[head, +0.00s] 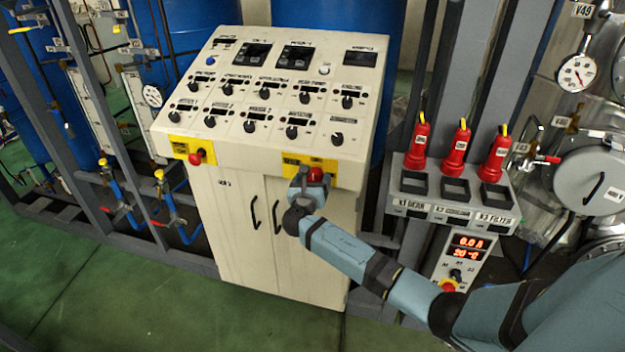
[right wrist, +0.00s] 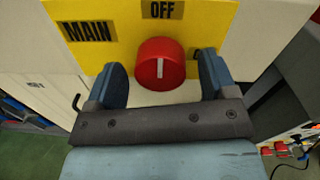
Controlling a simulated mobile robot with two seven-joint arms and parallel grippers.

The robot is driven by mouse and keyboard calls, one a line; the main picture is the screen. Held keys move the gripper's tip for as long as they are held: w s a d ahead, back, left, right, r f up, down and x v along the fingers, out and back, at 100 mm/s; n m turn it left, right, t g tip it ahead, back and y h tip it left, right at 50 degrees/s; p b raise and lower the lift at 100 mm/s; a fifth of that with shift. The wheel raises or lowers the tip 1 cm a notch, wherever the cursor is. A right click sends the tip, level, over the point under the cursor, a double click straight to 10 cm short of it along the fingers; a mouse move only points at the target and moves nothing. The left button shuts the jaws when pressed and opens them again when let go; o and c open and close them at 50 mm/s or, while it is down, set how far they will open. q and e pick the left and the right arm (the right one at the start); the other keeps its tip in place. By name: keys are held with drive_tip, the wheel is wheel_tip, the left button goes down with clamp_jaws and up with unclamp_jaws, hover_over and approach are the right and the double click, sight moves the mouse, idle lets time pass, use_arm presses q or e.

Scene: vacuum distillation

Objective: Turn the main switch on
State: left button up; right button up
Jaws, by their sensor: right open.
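The main switch (right wrist: 160,64) is a round red knob with a white line on a yellow plate (right wrist: 90,55) marked MAIN and OFF. The white line points up toward the OFF label (right wrist: 162,9). In the head view the red knob (head: 315,175) shows on the right yellow plate at the front of the white control cabinet. My right gripper (right wrist: 163,80) is open, with one blue finger on each side of the knob; I cannot tell whether they touch it. In the head view my right gripper (head: 310,186) is at the knob and partly covers the plate. My left gripper is not in view.
The white cabinet (head: 235,225) has a sloped panel of black knobs. Another red knob (head: 196,158) sits on its left yellow plate. Several red plugs (head: 459,150) stand in a grey rack to the right. Pipes and frames flank the cabinet; green floor (head: 150,300) is clear in front.

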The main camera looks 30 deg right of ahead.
drive_tip(key=shift+c, duration=0.8)
drive_tip(key=c, duration=0.8)
drive_tip(key=shift+o, duration=0.2)
